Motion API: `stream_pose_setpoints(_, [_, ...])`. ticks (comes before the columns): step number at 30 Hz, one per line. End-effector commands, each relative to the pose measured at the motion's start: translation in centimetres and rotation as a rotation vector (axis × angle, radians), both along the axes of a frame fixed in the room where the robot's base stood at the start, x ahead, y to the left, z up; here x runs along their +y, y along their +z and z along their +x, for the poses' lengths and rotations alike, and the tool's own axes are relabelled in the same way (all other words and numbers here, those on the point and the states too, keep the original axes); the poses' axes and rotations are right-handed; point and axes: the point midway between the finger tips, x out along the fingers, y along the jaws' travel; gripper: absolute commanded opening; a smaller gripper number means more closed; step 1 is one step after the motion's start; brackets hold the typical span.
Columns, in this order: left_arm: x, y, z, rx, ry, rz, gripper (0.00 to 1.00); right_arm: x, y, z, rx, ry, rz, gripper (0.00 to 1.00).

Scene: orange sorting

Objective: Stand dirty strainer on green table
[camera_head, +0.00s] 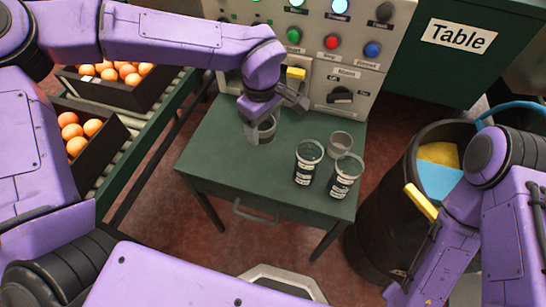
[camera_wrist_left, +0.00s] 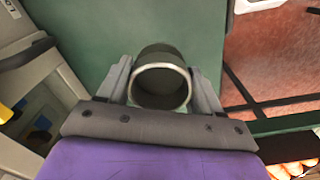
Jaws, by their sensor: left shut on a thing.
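My left gripper (camera_head: 262,122) is shut on a strainer (camera_head: 266,131), a short dark cup with a pale rim. It is over the back left part of the green table (camera_head: 225,155). In the left wrist view the strainer (camera_wrist_left: 161,68) sits between the two fingers, its round opening facing the camera. Its inside looks dark; I cannot tell what soils it. I cannot tell whether its base touches the table. My right arm shows at the right of the head view, but its fingertips are not seen.
Two dark labelled cups (camera_head: 307,162) (camera_head: 345,176) and a grey cup (camera_head: 341,144) stand on the table's right side. A control panel (camera_head: 335,60) rises behind. A black barrel (camera_head: 385,215) is at right, orange crates (camera_head: 98,160) at left. The table's front left is bare.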

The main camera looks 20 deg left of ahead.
Motion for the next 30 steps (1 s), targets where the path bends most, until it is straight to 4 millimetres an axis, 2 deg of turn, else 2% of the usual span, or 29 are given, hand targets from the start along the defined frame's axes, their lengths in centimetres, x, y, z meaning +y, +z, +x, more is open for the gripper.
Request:
stream_pose_setpoints(1, [0.0,-1.3,-0.1,0.004,0.003,0.002,0.32,0.0,-0.4,0.0,0.000,0.000,0.000,0.00])
stream_pose_setpoints(5, [0.0,-3.3,0.0,0.002,0.002,0.000,0.32,0.0,-0.6,0.0,0.000,0.000,0.000,0.00])
stream_pose_setpoints(12, [0.0,-7.9,0.0,0.003,0.000,0.001,0.32,0.0,-1.6,0.0,0.000,0.000,0.000,0.00])
stream_pose_setpoints(15, [0.1,-8.6,0.0,0.002,0.001,0.001,0.32,0.0,-1.7,0.0,0.000,0.000,0.000,0.00])
stream_pose_setpoints(25, [0.1,-8.8,0.0,0.003,0.000,-0.001,0.32,0.0,-1.5,0.0,0.000,0.000,0.000,0.00])
stream_pose_setpoints(26, [0.0,-8.8,0.0,0.001,0.000,0.000,0.75,0.0,-1.5,0.0,0.000,0.000,0.000,0.00])
stream_pose_setpoints(27, [0.1,-8.8,0.0,0.001,0.000,0.000,0.88,0.0,-1.5,0.0,0.000,0.000,0.000,0.00])
stream_pose_setpoints(30, [0.1,-8.8,0.0,0.001,0.000,0.000,0.91,0.0,-1.5,0.0,0.000,0.000,0.000,0.00])
